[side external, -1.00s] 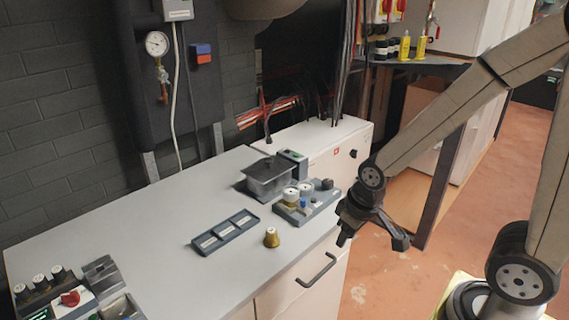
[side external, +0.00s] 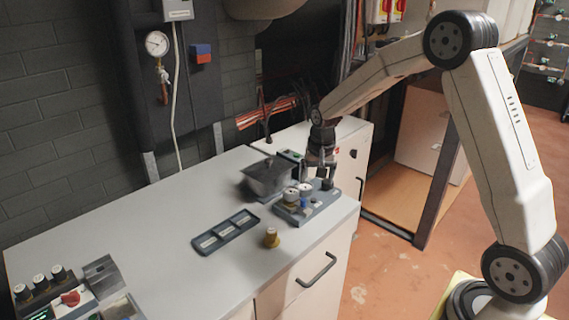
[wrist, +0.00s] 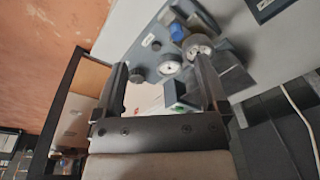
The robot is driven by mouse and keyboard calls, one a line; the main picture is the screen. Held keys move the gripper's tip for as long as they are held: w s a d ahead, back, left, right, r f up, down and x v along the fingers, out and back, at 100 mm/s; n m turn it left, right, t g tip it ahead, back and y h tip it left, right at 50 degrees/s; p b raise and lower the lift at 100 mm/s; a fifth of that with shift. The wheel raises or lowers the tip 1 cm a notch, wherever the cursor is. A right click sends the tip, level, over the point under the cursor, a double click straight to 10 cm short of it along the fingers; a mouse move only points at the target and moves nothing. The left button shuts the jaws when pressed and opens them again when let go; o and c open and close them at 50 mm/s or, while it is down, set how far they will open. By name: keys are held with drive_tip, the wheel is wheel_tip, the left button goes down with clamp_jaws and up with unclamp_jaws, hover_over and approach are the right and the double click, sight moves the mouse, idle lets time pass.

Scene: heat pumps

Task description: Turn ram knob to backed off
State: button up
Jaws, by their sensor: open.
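A small blue-grey control panel (side external: 318,208) sits at the right end of the grey bench. It carries two white-topped dials (side external: 291,195), a blue knob (side external: 305,203) and a dark knob at its right end. I cannot read which is the ram knob. In the wrist view, the two white dials (wrist: 169,66), the blue knob (wrist: 177,31) and a small dark-rimmed round part (wrist: 148,41) show beyond the fingers. My gripper (side external: 324,180) points down over the back right of the panel. Its fingers (wrist: 160,72) are open with no object held; contact with the panel cannot be told.
A lidded grey metal box (side external: 268,178) stands close behind the panel. A slotted dark tray (side external: 226,232) and a loose brass-coloured knob (side external: 271,239) lie in front. Another panel with a red knob (side external: 71,298) is at front left.

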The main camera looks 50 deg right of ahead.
drive_tip(key=w+d+f+m, duration=0.1)
drive_tip(key=w+d+m, duration=0.1)
drive_tip(key=d, duration=0.2)
drive_tip(key=w+d+f+m, duration=0.1)
drive_tip(key=w+d+m, duration=0.1)
drive_tip(key=d, duration=0.3)
drive_tip(key=w+d+f+m+g, duration=0.1)
drive_tip(key=w+d+m, duration=0.1)
drive_tip(key=d, duration=0.2)
drive_tip(key=shift+w+d+f+m, duration=0.1)
drive_tip(key=shift+d+m, duration=0.15)
drive_tip(key=shift+m, duration=0.05)
drive_tip(key=shift+d+f+m, duration=0.15)
drive_tip(key=shift+d+m, duration=0.15)
drive_tip(key=shift+d, duration=0.3)
drive_tip(key=shift+w+f, duration=0.1)
drive_tip(key=shift+f, duration=3.8)
drive_tip(key=shift+c, duration=0.2)
clamp_jaws()
